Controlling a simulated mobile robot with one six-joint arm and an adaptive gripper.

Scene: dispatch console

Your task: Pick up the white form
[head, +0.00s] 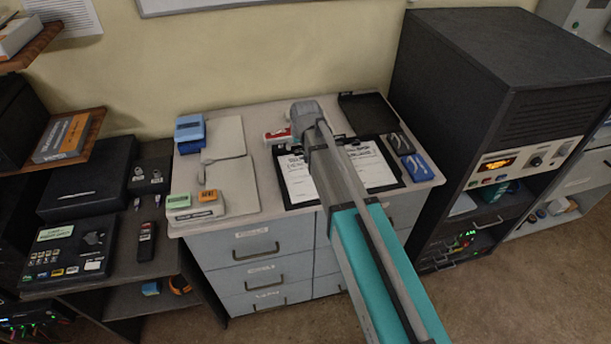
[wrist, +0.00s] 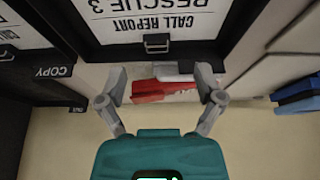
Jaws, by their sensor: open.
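A white form (head: 299,181) with black print lies on a black clipboard on the grey cabinet top. In the wrist view this form (wrist: 150,22) reads "CALL REPORT RESCUE 3", and the clipboard's clip (wrist: 157,44) is near its edge. A second white sheet (head: 374,166) lies on a dark clipboard to its right, partly hidden by my arm. My gripper (wrist: 161,80) is open and empty, above the back of the cabinet top near the form's clip end. In the head view my arm hides the fingers.
A red and white object (wrist: 160,91) shows below my fingers. Blue boxes (head: 189,130) and grey folders (head: 229,183) are left on the cabinet top. A black open case (head: 368,114) and blue item (head: 417,166) are right. A tall black rack (head: 470,90) and the wall bound the space.

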